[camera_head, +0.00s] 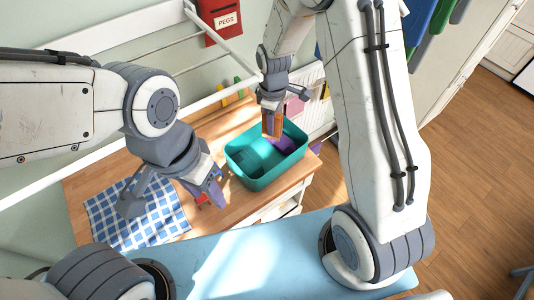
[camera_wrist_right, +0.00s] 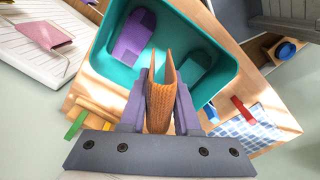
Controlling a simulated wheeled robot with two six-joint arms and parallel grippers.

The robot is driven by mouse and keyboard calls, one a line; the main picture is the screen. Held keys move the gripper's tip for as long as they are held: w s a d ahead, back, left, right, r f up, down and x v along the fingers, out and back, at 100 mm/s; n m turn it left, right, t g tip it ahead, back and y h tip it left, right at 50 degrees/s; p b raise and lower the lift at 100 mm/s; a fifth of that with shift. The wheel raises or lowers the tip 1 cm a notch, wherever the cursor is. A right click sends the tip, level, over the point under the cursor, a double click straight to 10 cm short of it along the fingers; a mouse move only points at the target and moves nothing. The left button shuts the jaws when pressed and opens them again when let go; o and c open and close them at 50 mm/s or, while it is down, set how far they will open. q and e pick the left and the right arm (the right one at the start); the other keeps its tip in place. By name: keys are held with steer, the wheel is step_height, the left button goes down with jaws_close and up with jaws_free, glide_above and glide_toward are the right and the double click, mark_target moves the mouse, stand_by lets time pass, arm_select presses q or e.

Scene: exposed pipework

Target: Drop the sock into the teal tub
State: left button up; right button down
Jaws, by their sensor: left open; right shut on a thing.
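The teal tub (camera_head: 262,183) stands on the wooden worktop, and it fills the upper middle of the right wrist view (camera_wrist_right: 222,90). A purple item (camera_wrist_right: 133,36) and a dark teal item (camera_wrist_right: 190,72) lie inside it. My right gripper (camera_head: 271,108) is shut on an orange-brown knitted sock (camera_head: 271,124), which also shows between the fingers in the right wrist view (camera_wrist_right: 160,104). The sock hangs over the tub's opening, apart from its floor. My left gripper (camera_head: 174,196) is open and empty, left of the tub above the checked cloth.
A blue-and-white checked cloth (camera_head: 125,222) lies at the worktop's left, with small red and blue items beside it. Yellow and green pegs (camera_head: 230,91) lie behind the tub. A white drying rack runs along the wall under a red PEGS box (camera_head: 220,20).

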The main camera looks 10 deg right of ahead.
step_height(320, 180, down, 3)
steer(key=shift+r+b, duration=0.1)
steer(key=shift+b, duration=0.65)
steer(key=c, duration=0.5)
jaws_free()
steer(key=shift+c, duration=0.2)
step_height(320, 180, up, 10)
steer(key=b, duration=0.2)
steer(key=shift+r+b, duration=0.2)
steer(key=shift+b, duration=0.1)
steer(key=shift+s, duration=0.1)
